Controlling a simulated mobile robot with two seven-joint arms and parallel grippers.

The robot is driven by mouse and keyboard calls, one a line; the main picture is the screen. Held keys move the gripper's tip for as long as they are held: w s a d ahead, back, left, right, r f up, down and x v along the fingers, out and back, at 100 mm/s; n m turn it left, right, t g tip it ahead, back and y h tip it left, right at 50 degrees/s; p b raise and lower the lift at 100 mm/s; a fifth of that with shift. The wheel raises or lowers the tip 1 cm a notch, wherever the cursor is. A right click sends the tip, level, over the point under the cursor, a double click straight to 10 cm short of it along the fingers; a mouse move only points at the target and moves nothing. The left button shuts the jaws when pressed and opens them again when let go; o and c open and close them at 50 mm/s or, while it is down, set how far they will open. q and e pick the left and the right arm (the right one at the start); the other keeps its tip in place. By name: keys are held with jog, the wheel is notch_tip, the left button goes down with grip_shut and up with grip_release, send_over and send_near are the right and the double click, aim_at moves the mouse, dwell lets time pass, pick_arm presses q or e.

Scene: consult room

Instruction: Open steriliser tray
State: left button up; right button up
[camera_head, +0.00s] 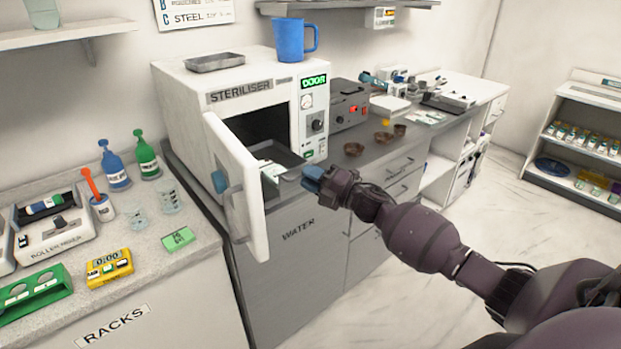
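The white steriliser (240,97) stands on the counter, its door (240,185) swung open to the left. A blue handle (219,181) is on the door. A grey tray (283,152) sits in the dark opening and reaches out towards the front, with pale items in it that are too small to tell. My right gripper (313,180) is at the tray's front right, close to its edge. Blue shows at its fingertips; I cannot tell whether it touches or grips the tray. My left gripper is not in view.
A metal tray (214,62) and a blue jug (290,40) stand on top of the steriliser. Brown bowls (382,137) and a grey device (350,106) are to the right. Bottles (115,168) and a timer (108,268) are on the left counter. The floor at right is clear.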

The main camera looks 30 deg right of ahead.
jog(key=shift+o, duration=0.4)
jog(key=shift+s, duration=0.1)
jog(key=b+v, duration=0.1)
jog(key=v, duration=0.9)
jog(key=shift+s+d, duration=0.15)
jog(key=shift+s, duration=0.15)
